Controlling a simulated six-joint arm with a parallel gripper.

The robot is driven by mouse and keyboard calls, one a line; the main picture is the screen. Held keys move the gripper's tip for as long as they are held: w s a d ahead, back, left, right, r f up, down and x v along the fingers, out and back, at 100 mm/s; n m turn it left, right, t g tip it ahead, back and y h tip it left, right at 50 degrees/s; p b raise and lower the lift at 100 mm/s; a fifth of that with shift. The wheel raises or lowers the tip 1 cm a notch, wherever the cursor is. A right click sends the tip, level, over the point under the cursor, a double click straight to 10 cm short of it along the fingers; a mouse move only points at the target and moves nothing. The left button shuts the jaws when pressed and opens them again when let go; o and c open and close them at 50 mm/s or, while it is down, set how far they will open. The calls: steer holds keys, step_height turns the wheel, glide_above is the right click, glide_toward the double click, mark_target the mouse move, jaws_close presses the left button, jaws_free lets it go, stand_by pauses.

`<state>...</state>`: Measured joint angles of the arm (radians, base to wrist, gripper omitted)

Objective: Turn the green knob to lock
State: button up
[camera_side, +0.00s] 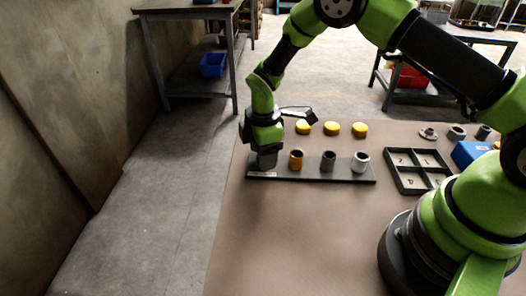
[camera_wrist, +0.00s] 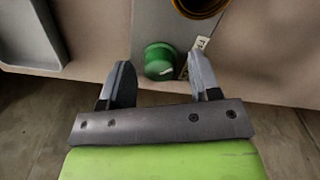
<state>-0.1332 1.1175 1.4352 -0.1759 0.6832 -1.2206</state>
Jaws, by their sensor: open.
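The green knob (camera_wrist: 159,60) shows in the wrist view as a round green cap at the end of a grey plate (camera_wrist: 178,20), beside a small white label (camera_wrist: 200,44). My gripper (camera_wrist: 161,66) is open, with one finger on each side of the knob and a visible gap to it on the left. In the wrist view I cannot tell how far above or around the knob the fingertips are. In the side view my gripper (camera_side: 266,160) is over the left end of the grey plate (camera_side: 342,176), and the knob is hidden behind it.
On the plate stand an orange cylinder (camera_side: 296,160), a dark cylinder (camera_side: 328,161) and a light grey cylinder (camera_side: 361,162). Yellow round pieces (camera_side: 331,128) lie behind them. A dark divided tray (camera_side: 404,188) sits to the right. The brown table (camera_side: 290,240) is clear in front.

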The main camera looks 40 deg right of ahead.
steer(key=shift+f, duration=0.1)
steer(key=c, duration=0.9)
steer(key=shift+m, duration=0.5)
steer(key=m, duration=0.3)
steer(key=shift+m, duration=0.4)
steer(key=m, duration=0.4)
steer(key=shift+m, duration=0.3)
steer(key=m, duration=0.8)
steer(key=shift+m, duration=0.5)
